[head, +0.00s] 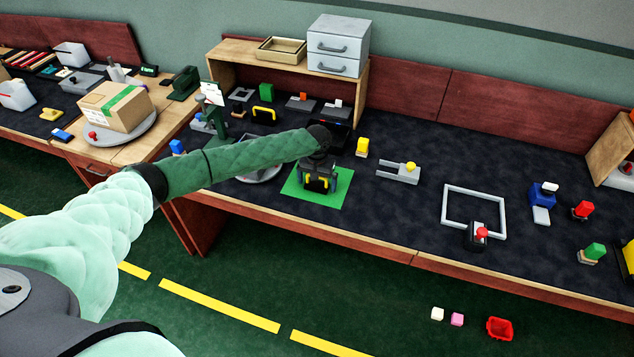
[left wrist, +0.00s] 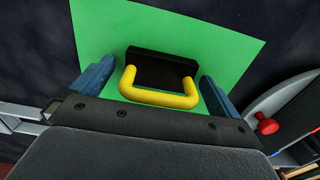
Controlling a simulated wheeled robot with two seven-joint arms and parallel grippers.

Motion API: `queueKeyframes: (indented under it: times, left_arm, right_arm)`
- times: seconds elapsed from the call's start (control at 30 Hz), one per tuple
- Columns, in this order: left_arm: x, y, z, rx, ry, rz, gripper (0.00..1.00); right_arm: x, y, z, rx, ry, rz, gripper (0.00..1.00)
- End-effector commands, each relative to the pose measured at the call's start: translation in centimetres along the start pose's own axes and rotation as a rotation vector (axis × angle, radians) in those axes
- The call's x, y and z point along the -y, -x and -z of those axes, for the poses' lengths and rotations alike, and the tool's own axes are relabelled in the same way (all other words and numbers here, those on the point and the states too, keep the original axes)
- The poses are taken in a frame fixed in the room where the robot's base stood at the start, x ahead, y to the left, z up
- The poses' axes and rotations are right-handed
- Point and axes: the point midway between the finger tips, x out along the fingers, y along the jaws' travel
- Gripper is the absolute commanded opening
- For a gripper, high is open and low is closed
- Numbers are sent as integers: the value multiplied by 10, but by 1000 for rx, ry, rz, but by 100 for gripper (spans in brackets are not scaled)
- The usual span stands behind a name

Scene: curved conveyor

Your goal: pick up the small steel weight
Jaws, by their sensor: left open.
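A small dark weight with a yellow handle (head: 318,183) sits on a green mat (head: 338,195) on the dark worktop; I take it for the steel weight. It also shows in the left wrist view, with its dark block (left wrist: 160,70) and yellow handle. My left gripper (left wrist: 157,88) is open, with one blue finger on each side of the handle and a gap to each. In the head view the left gripper (head: 318,172) is right over the mat and partly hides the weight. My right gripper is in neither view.
A larger-looking yellow-handled dark block (head: 263,114) stands behind, near the wooden shelf (head: 215,70). A yellow block (head: 362,147) and a grey fixture (head: 398,172) lie to the right. A round grey plate with a red knob (left wrist: 268,124) is beside the mat.

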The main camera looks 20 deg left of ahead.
Motion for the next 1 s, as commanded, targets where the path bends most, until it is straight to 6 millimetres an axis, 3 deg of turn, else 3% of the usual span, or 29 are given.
queueKeyframes:
  times: [0.33,0.67,1.0]
  left_arm:
    - [0,-4,0,-1,0,0,98]
    - [0,-3,1,-2,0,-1,35]
    - [0,0,1,-2,-1,-1,35]
  right_arm:
    - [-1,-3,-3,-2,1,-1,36]
    - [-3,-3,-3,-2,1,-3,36]
    - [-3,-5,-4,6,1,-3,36]
